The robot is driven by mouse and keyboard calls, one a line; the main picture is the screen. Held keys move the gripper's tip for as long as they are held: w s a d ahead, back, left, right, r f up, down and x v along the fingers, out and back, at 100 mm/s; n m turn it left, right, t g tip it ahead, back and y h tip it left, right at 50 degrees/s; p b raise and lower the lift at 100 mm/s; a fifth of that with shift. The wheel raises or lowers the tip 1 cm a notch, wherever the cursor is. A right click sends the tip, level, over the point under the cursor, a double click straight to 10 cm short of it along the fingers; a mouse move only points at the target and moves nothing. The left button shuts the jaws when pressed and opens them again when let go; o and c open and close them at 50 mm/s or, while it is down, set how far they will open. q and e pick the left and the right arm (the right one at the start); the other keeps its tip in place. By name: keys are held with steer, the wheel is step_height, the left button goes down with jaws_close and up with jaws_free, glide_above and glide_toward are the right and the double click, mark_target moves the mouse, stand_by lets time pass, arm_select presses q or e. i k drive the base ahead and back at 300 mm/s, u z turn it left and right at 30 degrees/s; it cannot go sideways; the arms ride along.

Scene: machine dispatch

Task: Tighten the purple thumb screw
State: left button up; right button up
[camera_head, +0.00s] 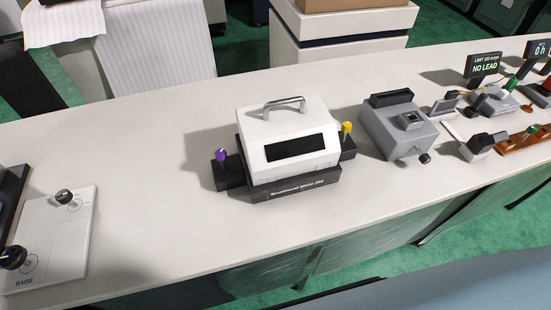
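The purple thumb screw (221,156) stands upright on a dark block at the left side of a white-topped machine (290,130) with a black base. A yellow thumb screw (346,128) stands on a matching block at the machine's right side. The machine has a metal handle on top, a dark window in its sloping front, and a label on its base too small to read surely. How far the purple screw is turned in cannot be told. Neither of my grippers shows in the head view.
A white panel (72,235) marked RAISE, with black knobs, lies at the left end of the pale counter (150,215). A grey device (385,135) stands right of the machine. Small instruments and a NO LEAD display (484,67) crowd the far right. Counter left of the machine is clear.

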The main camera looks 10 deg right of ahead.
mark_target(220, 154)
steer(key=u, duration=0.5)
steer(key=k, duration=1.05)
steer(key=u, duration=0.25)
steer(key=i, duration=0.55)
steer(key=u, duration=0.35)
